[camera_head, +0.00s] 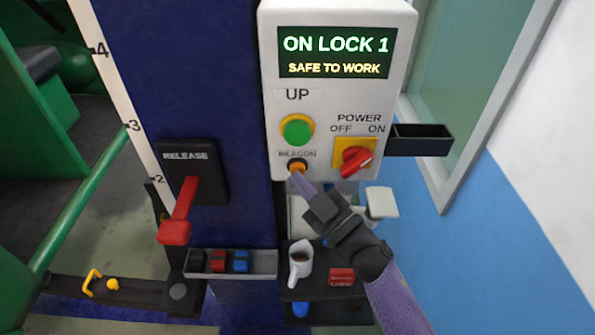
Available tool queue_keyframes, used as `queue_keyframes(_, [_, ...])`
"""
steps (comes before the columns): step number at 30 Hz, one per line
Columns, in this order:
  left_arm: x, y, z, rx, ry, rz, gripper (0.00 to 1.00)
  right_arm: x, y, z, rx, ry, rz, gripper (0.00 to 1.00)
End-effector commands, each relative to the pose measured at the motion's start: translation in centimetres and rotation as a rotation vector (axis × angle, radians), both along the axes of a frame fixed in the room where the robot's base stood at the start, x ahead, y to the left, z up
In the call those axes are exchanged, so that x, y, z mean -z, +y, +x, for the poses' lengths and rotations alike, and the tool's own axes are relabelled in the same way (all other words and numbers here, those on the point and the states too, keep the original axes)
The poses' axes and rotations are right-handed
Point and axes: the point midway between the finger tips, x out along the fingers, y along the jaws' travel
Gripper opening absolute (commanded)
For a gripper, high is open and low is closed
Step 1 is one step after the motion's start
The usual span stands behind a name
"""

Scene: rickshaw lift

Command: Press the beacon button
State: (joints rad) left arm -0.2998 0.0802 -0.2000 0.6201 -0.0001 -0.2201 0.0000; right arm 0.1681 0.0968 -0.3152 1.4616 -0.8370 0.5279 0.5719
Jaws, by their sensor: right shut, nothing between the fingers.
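The beacon button (297,166) is a small orange button in a dark ring, low on the white control panel (384,95), under the word BEACON. My right gripper (297,178) is shut and empty, with its tips at the lower edge of the button. I cannot tell whether the tips touch it. The panel display (336,52) reads "ON LOCK 1" and "SAFE TO WORK". My left gripper is not in view.
A green UP button (297,130) sits just above, and a red power switch (356,161) to the right. A red release lever (181,205) is on the blue column (190,80).

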Motion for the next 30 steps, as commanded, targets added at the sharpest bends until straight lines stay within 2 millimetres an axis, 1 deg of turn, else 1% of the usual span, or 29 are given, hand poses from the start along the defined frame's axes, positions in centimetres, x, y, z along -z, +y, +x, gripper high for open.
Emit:
queue_keyframes(14, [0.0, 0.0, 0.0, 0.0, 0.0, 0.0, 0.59, 0.0, 0.0, 0.1, 0.0, 0.001, -0.001, 0.0])
queue_keyframes(24, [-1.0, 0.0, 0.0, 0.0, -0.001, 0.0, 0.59, -0.1, 0.0, -1.5, 0.0, 0.001, -0.001, 0.0])
queue_keyframes(30, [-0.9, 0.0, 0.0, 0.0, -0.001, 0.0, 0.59, 0.0, 0.0, -1.6, 0.0, -0.001, -0.001, 0.0])
